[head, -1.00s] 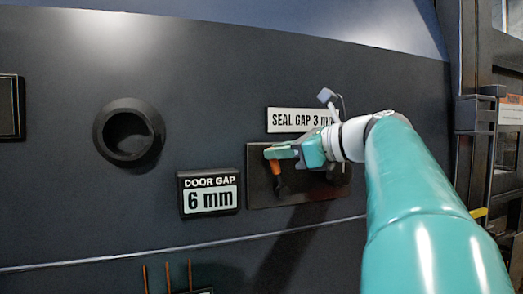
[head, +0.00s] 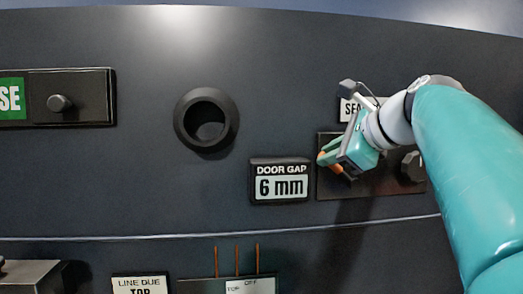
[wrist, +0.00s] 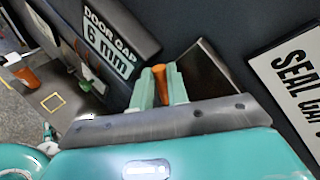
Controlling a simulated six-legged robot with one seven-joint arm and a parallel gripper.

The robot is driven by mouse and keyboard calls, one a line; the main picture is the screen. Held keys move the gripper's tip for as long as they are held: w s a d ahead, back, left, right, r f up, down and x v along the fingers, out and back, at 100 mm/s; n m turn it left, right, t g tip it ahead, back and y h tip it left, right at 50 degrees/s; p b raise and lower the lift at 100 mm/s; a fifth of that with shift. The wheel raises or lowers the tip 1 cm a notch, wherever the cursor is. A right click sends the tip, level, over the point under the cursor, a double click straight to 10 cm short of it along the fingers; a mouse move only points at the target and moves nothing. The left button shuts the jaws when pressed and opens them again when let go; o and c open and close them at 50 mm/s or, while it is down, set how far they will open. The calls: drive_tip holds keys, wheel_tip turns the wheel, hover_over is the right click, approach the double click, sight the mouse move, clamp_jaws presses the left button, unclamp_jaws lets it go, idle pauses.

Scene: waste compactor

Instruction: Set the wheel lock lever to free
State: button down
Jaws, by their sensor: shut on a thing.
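An orange-handled lever (head: 337,169) sits on a dark plate (head: 345,189) under the partly covered seal gap sign. No label reading wheel lock or free is legible beside it. My gripper (head: 328,160) is at the left end of this plate, shut on the orange handle. In the wrist view the orange handle (wrist: 160,84) stands between the two pale green fingers (wrist: 161,88). My gripper hides much of the lever, so its pivot and exact setting cannot be told.
A door gap sign (head: 281,181) reading 6 mm is just left of the plate. A dark hexagonal knob (head: 412,167) is on the plate's right side. A round black socket (head: 206,121) and a knob panel (head: 85,97) are further left. Orange rods (head: 237,260) stand below.

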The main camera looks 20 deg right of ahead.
idle(0.3)
drive_tip(key=c, duration=1.4)
unclamp_jaws()
drive_tip(key=shift+f, duration=0.1)
drive_tip(key=shift+o, duration=0.2)
drive_tip(key=v, duration=1.4)
